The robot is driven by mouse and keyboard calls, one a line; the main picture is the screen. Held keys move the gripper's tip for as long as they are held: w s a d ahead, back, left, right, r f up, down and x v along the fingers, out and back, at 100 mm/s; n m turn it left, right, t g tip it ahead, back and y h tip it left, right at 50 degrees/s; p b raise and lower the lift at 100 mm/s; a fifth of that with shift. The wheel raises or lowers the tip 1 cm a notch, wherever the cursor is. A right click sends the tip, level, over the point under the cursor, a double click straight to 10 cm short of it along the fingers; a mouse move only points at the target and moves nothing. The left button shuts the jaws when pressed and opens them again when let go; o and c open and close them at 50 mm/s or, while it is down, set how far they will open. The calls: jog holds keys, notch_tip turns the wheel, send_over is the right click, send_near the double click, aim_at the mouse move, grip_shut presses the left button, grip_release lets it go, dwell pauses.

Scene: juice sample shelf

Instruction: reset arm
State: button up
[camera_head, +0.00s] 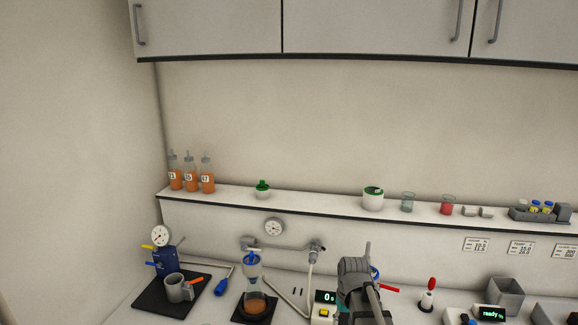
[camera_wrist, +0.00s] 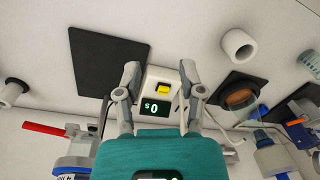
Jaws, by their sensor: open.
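My arm rises at the bottom centre of the head view, over the bench. In the wrist view my gripper (camera_wrist: 158,78) has its two grey fingers apart with nothing held between them. Beyond the fingers is a white timer box (camera_wrist: 160,88) with a yellow button and a display reading 0 s. The timer also shows in the head view (camera_head: 323,309), just left of my arm. My fingers look close over the timer in the wrist view, but I cannot tell whether they touch it.
Three orange juice bottles (camera_head: 190,175) stand at the shelf's left end. The shelf (camera_head: 320,206) also holds jars and beakers. A blue device (camera_head: 165,261) with a gauge and a filter flask (camera_head: 255,303) stand left of my arm. A black mat (camera_wrist: 105,62) lies near the timer.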

jog(key=s+d+f+m+b, duration=0.1)
jog(key=s+f+b, duration=0.4)
jog(key=s, duration=0.5)
jog(key=shift+f+m+h, duration=0.4)
jog(key=shift+f, duration=0.45)
jog(key=shift+d, duration=0.1)
jog(key=shift+c, duration=0.2)
